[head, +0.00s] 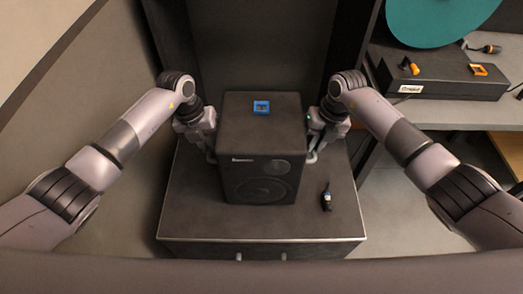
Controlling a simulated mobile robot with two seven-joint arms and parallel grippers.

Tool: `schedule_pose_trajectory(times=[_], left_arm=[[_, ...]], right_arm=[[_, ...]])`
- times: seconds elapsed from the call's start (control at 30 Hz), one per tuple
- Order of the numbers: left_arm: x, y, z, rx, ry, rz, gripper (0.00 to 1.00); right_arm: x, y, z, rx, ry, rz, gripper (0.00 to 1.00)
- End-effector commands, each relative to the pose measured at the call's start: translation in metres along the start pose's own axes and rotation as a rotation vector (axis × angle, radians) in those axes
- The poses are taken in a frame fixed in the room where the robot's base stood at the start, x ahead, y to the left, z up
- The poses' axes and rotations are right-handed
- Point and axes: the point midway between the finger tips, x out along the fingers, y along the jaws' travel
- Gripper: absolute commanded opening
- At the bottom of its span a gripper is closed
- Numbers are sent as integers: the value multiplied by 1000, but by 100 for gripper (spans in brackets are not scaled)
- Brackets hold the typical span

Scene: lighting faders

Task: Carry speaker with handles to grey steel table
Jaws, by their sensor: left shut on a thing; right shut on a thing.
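The speaker with handles (262,130) is a black box. It stands upright on a dark cabinet top (190,215) in front of me, its round cone facing me. My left gripper (211,155) is shut at the speaker's left side, on what appears to be its handle. My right gripper (312,155) is shut at the right side in the same way. The handles themselves are mostly hidden by the grippers. I cannot tell which surface is the grey steel table; a grey table top (455,117) shows at the right.
A small blue item (261,107) lies on top of the speaker. A small black object (326,197) lies on the cabinet top, right of the speaker. A black case (445,78), a teal disc (440,18) and small orange items are at the right. Dark panels stand behind the speaker.

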Motion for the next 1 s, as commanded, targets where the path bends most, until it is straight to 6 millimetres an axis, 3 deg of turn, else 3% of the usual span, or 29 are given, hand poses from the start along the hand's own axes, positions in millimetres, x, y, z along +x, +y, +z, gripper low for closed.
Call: schedule_pose_trajectory(times=[1.0], left_arm=[[-51,-10,1,1,-4,-3,0]], right_arm=[[-52,10,2,-1,-5,3,0]])
